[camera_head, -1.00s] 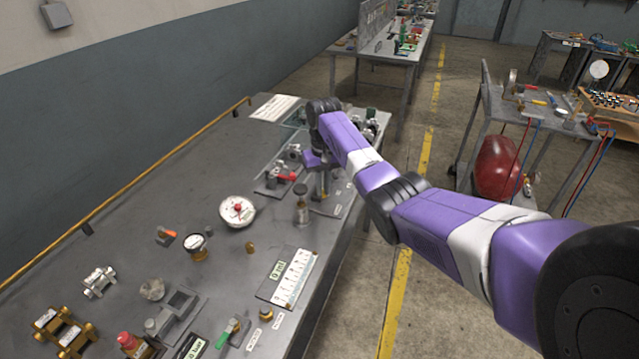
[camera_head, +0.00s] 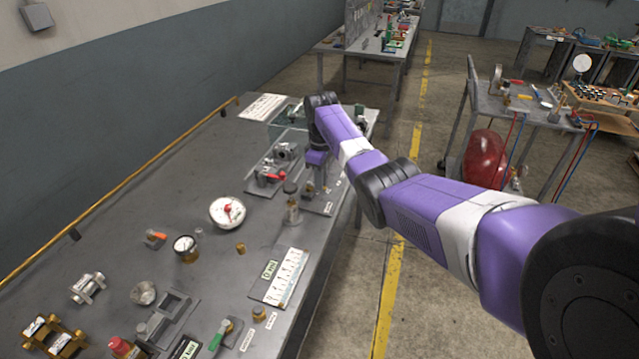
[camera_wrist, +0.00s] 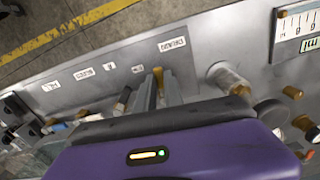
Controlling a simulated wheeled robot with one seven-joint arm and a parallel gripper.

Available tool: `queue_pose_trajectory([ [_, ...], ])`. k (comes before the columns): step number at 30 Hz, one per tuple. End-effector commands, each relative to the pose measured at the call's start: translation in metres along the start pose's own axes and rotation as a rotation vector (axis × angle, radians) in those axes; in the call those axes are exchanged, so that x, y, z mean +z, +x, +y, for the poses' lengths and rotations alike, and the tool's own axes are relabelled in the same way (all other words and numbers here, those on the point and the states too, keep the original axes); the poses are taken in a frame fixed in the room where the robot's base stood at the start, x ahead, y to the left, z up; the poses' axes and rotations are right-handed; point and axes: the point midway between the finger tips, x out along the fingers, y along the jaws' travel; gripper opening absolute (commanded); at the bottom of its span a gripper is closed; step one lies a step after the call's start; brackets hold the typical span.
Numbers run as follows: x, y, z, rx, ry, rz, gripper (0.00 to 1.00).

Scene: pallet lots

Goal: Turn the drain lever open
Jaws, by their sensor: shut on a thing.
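My gripper (camera_head: 316,186) reaches down over the far right part of the long grey bench. In the wrist view its two grey fingers (camera_wrist: 157,92) are closed around a narrow yellow-brown lever (camera_wrist: 158,75), which I take to be the drain lever. Only the lever's end shows between the fingers; its base is hidden. A white label (camera_wrist: 172,45) lies just beyond it, its text upside down and hard to read. In the head view the lever is hidden by my gripper and wrist.
A red-handled valve (camera_head: 272,176) stands left of my gripper, and a capped cylinder (camera_head: 292,210) stands close in front. The bench edge and open floor are to the right.

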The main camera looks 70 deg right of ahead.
Motion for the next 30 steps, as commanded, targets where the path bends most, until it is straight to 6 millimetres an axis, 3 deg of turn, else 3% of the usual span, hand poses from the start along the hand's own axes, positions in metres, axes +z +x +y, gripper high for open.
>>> queue_pose_trajectory([
  [22, -0.0016, -0.0017, 0.0044, 0.003, -0.093, 0.003, 0.0],
  [23, -0.0016, -0.0017, 0.0044, 0.003, -0.093, 0.003, 0.14],
  [26, -0.0015, -0.0016, 0.0043, 0.003, -0.093, 0.003, 0.34],
  [30, -0.001, -0.001, 0.004, 0.002, -0.092, 0.002, 0.34],
])
